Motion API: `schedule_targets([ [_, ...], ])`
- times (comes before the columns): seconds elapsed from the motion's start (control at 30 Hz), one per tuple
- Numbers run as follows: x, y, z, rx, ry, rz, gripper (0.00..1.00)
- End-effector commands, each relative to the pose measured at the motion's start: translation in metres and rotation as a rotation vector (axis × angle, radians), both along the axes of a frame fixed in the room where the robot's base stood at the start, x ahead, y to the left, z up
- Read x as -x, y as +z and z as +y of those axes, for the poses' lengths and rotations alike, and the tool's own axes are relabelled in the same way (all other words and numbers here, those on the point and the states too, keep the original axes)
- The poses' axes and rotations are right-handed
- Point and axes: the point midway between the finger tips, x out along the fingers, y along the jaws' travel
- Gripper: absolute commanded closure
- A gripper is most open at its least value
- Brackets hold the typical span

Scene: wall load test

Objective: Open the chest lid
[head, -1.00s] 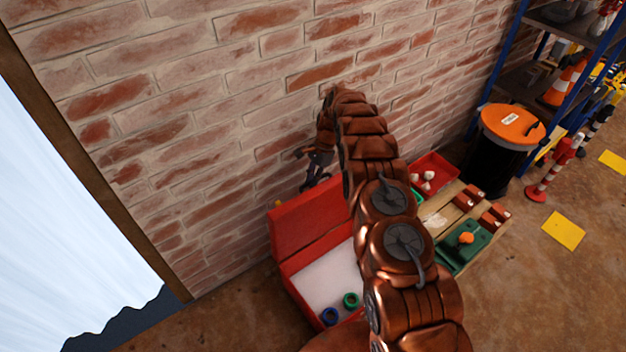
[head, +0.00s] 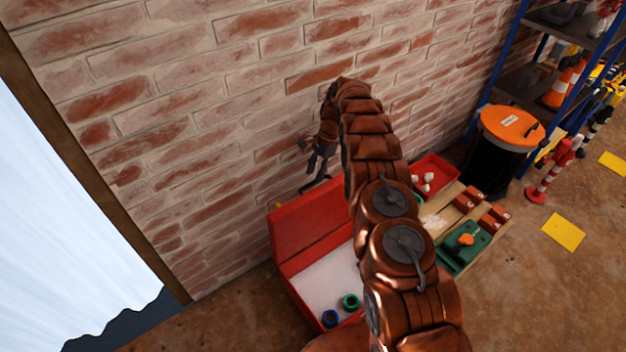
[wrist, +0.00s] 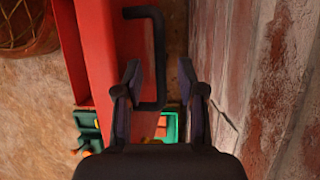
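The red chest (head: 292,283) stands by the brick wall, and its white inside shows. Its red lid (head: 300,222) is raised, standing up at the back edge on the wall side. The lid's dark handle (head: 316,185) sticks out near its top edge; it also shows in the wrist view (wrist: 158,50) as a black bar. My gripper (head: 318,160) is above the handle, close to the wall. In the wrist view my gripper (wrist: 160,72) has its two fingers apart, with the handle bar seen between them and no finger closed on it. My arm hides the chest's right side.
A blue ring (head: 329,318) and a green ring (head: 351,301) lie in the chest. To its right are a red bin (head: 437,170) with white pieces and a wooden board (head: 437,218) with a green block (head: 468,243). The brick wall (head: 220,130) is close behind.

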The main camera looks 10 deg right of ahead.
Motion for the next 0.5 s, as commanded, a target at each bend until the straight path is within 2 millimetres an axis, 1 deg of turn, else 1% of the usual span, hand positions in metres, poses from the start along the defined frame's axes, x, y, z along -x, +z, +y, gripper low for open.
schedule_targets([
  [0.03,-0.004,0.009,-0.004,0.001,-0.001,-0.006,0.61],
  [0.13,-0.005,0.024,-0.009,0.001,0.0,-0.001,0.61],
  [0.37,-0.011,0.049,-0.019,0.002,0.0,-0.002,0.61],
  [0.5,-0.013,0.058,-0.022,0.0,0.001,0.002,0.61],
])
